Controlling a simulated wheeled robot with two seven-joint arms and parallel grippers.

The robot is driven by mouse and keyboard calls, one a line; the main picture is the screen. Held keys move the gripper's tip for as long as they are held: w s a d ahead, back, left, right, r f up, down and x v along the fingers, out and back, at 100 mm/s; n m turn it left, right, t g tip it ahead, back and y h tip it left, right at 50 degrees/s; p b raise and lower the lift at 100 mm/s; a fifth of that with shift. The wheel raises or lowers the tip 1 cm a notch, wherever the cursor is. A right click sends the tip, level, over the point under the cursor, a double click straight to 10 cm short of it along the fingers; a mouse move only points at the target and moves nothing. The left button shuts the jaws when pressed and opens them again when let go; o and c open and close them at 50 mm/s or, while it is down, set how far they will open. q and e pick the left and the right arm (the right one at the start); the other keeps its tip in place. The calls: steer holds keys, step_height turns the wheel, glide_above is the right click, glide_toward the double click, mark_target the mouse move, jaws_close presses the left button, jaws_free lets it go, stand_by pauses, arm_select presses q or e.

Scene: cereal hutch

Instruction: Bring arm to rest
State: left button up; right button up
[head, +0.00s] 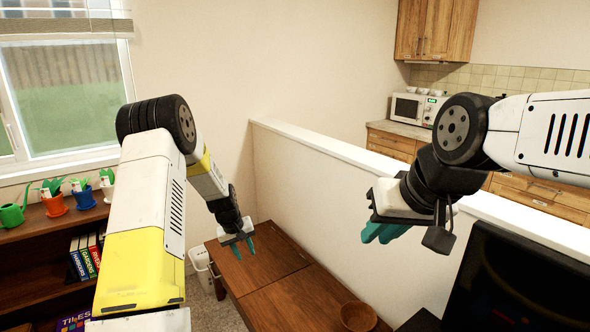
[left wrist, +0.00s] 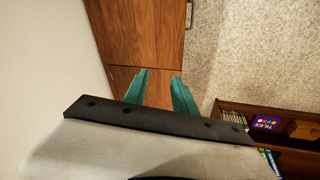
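My left gripper (head: 243,249) hangs over the far part of a low brown wooden unit (head: 290,297), with its teal fingers pointing down. The left wrist view shows those two fingers (left wrist: 158,84) apart with nothing between them, above the wooden surface (left wrist: 140,40). My right gripper (head: 382,232) is in front of the white half-wall at the right, its teal fingers pointing down and left. No object shows in it; its fingers overlap in view, so their gap is unclear.
A wooden bowl (head: 358,316) sits on the unit's near end. A dark screen (head: 520,285) stands at the lower right. A shelf (head: 40,232) with potted plants and books is at the left. The white half-wall (head: 330,170) runs beside the unit; a white bin (head: 200,264) stands behind.

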arm_select(q)
steer(key=s+d+r+m+t, duration=0.1)
steer(key=s+r, duration=0.6)
steer(key=r, duration=0.6)
steer(key=s+d+r+m+t, duration=0.1)
steer(key=s+r, duration=0.7)
steer(key=r, duration=0.5)
steer(key=s+r+m, duration=0.1)
steer(key=s+r, duration=0.2)
steer(key=s, duration=0.7)
steer(key=s+r+m+t, duration=0.1)
steer(key=s+r, duration=0.2)
steer(key=s, duration=0.7)
steer(key=shift+s+d+r+m+h, duration=0.25)
steer(key=shift+d+m+h, duration=0.05)
steer(key=shift+d, duration=0.1)
